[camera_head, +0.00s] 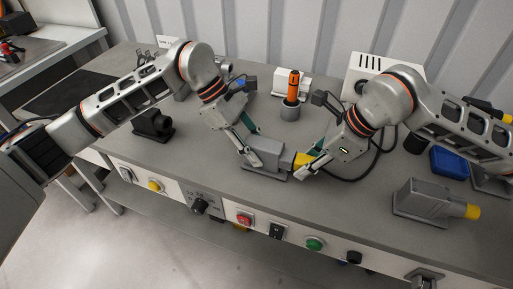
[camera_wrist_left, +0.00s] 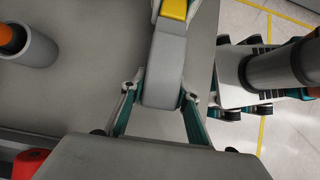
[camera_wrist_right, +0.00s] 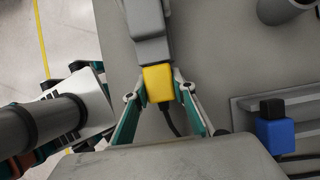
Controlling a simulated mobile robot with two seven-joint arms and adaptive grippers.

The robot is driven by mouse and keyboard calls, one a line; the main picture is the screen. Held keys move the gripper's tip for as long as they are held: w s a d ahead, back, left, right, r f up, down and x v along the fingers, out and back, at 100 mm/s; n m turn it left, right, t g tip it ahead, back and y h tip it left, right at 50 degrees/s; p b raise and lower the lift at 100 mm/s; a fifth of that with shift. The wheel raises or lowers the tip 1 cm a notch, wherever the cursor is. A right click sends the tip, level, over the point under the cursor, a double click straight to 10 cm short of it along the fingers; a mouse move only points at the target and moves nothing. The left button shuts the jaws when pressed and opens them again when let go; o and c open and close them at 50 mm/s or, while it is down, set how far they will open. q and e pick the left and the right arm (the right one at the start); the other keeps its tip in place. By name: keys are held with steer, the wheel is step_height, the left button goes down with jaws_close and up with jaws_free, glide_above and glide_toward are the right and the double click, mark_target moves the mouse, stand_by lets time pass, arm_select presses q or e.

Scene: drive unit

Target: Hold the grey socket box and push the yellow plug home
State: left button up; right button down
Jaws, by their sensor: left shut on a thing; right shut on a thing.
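The grey socket box (camera_head: 268,153) sits near the middle of the bench's front half. My left gripper (camera_head: 250,160) is shut on its left part; in the left wrist view the box (camera_wrist_left: 164,75) lies between the two fingers (camera_wrist_left: 158,98). The yellow plug (camera_head: 302,160) is at the box's right end, in line with it. My right gripper (camera_head: 308,165) is shut on the plug; the right wrist view shows the plug (camera_wrist_right: 158,83) between the fingertips (camera_wrist_right: 157,93), against the grey box (camera_wrist_right: 150,40). How deep the plug sits cannot be told. A dark cable trails from the plug.
A second grey box with a yellow end (camera_head: 432,203) stands at the right. A grey cup with an orange-handled tool (camera_head: 291,108) stands behind. A black part (camera_head: 153,125) lies at the left, a blue bin (camera_head: 450,162) at the right. Buttons (camera_head: 244,219) line the bench front.

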steer(key=c, duration=1.6)
jaws_free()
steer(key=shift+f, duration=0.1)
steer(key=v, duration=1.2)
arm_select(q)
steer(key=o, duration=1.3)
steer(key=shift+c, duration=0.2)
steer(key=shift+a+r, duration=0.1)
